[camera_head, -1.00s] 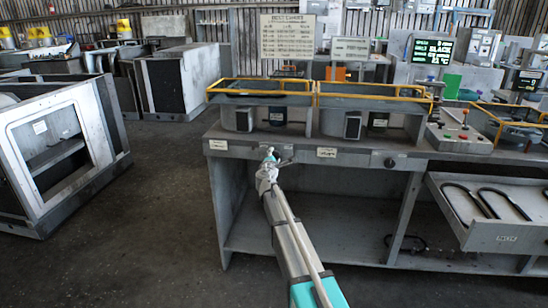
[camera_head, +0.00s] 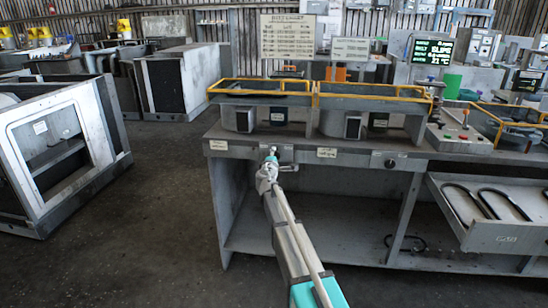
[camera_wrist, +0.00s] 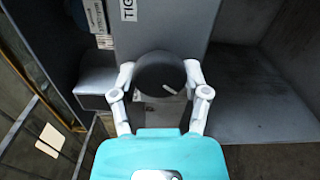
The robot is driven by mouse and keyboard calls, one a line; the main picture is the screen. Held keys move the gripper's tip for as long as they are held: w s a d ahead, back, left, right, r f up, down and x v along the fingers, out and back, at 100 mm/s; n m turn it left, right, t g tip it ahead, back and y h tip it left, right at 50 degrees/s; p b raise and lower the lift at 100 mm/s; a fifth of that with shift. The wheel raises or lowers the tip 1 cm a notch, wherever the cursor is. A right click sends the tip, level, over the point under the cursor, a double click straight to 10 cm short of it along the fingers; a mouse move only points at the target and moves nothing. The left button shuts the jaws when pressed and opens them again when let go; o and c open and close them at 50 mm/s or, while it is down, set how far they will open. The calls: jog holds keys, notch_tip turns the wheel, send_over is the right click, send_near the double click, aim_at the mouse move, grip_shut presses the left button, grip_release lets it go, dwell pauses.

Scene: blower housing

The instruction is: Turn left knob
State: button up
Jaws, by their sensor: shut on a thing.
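The left knob (camera_wrist: 152,70) is a dark round knob with a short white mark, which slants toward the lower right in the wrist view. My gripper (camera_wrist: 160,76) has one finger on each side of the knob and is shut on it. In the head view, my gripper (camera_head: 271,158) is at the front edge of the workbench (camera_head: 345,158), left of its middle. The left knob is mostly hidden there behind the gripper. A second dark knob (camera_head: 389,163) sits farther right on the same front panel.
Small labels (camera_head: 327,153) are on the bench front. Yellow rails (camera_head: 375,84) run above the bench. A grey frame cabinet (camera_head: 60,150) stands left, with clear floor between.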

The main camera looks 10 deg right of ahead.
jog(key=o, duration=1.2)
jog(key=shift+c, duration=0.2)
jog(key=v, duration=1.2)
